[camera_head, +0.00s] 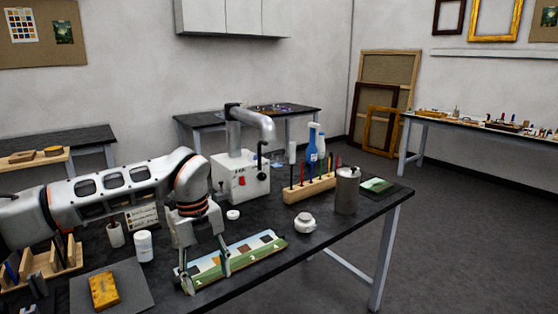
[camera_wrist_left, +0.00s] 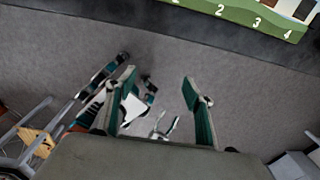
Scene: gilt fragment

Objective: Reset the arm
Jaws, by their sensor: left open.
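My left arm (camera_head: 110,190) comes in from the left over the dark table. Its left gripper (camera_head: 208,277) points down, open, with nothing between its fingers. In the head view it overlaps the near-left part of a long board with colour swatches (camera_head: 255,252). In the left wrist view the fingers of the gripper (camera_wrist_left: 160,88) are spread apart above the grey floor. The board's green numbered edge (camera_wrist_left: 232,12) shows there at the top, beyond the fingers. No right gripper can be made out.
Close to the arm are a white jar (camera_head: 144,246), a yellow fragment (camera_head: 104,290) on a dark mat and a wooden rack (camera_head: 42,268). Farther right stand a white machine (camera_head: 240,178), a tool block (camera_head: 309,189), a metal canister (camera_head: 347,190) and a small white pot (camera_head: 305,223).

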